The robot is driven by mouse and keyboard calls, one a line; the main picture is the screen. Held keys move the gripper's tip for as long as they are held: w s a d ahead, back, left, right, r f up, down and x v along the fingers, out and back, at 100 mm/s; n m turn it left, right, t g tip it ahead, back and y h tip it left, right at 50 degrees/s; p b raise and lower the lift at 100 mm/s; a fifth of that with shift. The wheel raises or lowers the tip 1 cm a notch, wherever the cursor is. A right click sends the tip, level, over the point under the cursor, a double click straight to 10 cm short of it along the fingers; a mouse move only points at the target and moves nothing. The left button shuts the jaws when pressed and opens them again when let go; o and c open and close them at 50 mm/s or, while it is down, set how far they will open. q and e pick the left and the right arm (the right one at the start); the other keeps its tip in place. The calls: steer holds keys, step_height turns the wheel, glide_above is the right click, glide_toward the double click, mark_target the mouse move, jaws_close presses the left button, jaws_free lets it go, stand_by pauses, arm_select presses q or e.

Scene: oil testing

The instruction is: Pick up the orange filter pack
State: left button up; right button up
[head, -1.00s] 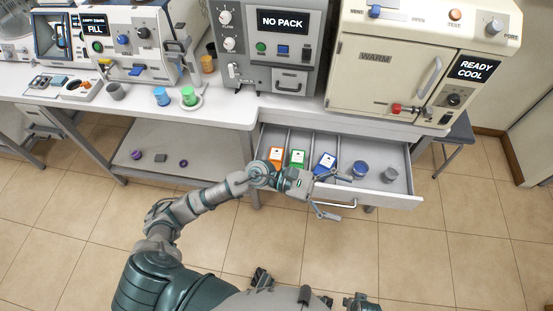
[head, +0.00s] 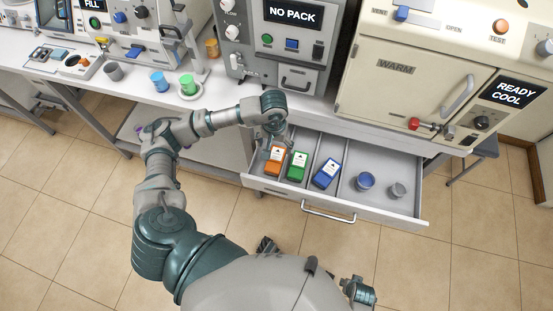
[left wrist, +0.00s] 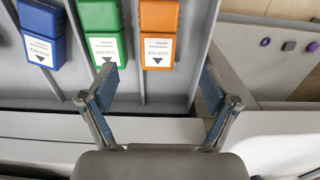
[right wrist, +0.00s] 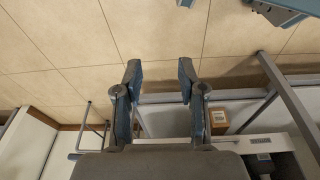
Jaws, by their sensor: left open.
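The orange filter pack (head: 275,161) stands at the left end of the open drawer (head: 385,208), with a white label. In the left wrist view the orange pack (left wrist: 159,35) is at the top, just beyond the space between the fingertips. My left gripper (left wrist: 160,88) is open and empty, pointing down near the pack. In the head view, my left gripper (head: 278,137) is partly hidden by its wrist at the drawer's back left. My right gripper (right wrist: 160,75) has its fingers apart with nothing between them, over the floor.
A green pack (head: 297,166) stands close right of the orange one, then a blue pack (head: 326,174). A blue cup (head: 365,181) and a grey cup (head: 398,190) sit farther right in the drawer. The grey machine (head: 276,45) stands behind on the bench.

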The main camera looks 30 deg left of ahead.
mark_target(276, 157)
arm_select(q)
step_height(276, 157, down, 4)
steer(key=shift+w+r, duration=0.15)
steer(key=shift+a+f, duration=0.15)
steer(key=shift+f, duration=0.4)
steer(key=f, duration=0.4)
steer(key=shift+w+f, duration=0.3)
steer(key=shift+f, duration=0.25)
steer(key=c, duration=1.4)
arm_select(e)
steer(key=shift+w+r, duration=0.2)
steer(key=shift+r, duration=0.5)
